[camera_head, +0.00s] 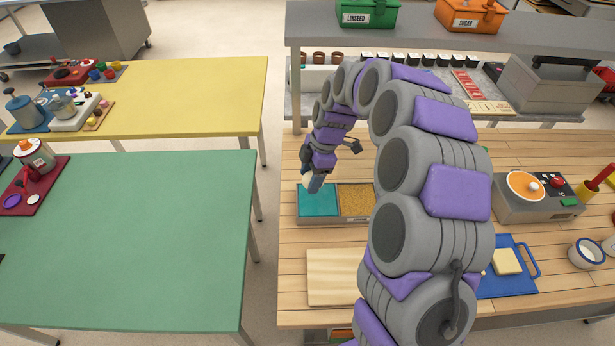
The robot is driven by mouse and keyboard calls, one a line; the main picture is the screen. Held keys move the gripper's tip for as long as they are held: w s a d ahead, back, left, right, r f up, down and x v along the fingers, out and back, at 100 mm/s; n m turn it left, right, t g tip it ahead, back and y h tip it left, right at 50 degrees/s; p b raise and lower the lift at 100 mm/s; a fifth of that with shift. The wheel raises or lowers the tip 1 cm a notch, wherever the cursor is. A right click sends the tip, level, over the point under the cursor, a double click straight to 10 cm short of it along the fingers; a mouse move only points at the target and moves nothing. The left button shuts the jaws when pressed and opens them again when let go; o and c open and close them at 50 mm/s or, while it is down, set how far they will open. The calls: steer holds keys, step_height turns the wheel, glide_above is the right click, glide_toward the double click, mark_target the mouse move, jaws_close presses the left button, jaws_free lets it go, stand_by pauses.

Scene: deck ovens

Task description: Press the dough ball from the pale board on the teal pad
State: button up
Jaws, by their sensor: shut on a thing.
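My gripper (313,183) is low over the teal pad (317,206), at its back left part. It is shut on the dough ball, which is mostly hidden; only a small pale patch shows beside the fingers. I cannot tell whether the ball touches the pad. The pale board (336,278) lies nearer on the wooden table, and its visible surface is bare. My arm hides its right end.
A grainy golden pad (355,200) sits right of the teal one in the same tray. Shelving lines the back.

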mark_target(316, 199)
steer(key=d, duration=0.1)
steer(key=d+f, duration=0.1)
steer(key=d, duration=0.1)
steer(key=shift+d+f, duration=0.1)
steer(key=shift+f, duration=0.3)
steer(key=a+f+b, duration=0.1)
steer(key=a+f, duration=0.2)
steer(key=shift+f, duration=0.45)
steer(key=shift+d+f, duration=0.1)
steer(key=shift+d, duration=1.2)
steer(key=shift+a, duration=1.15)
steer(key=shift+d+f, duration=0.1)
steer(key=shift+d, duration=0.85)
steer(key=shift+a+f, duration=0.25)
steer(key=shift+a, duration=0.5)
steer(key=shift+d, duration=0.6)
steer(key=shift+a, duration=0.1)
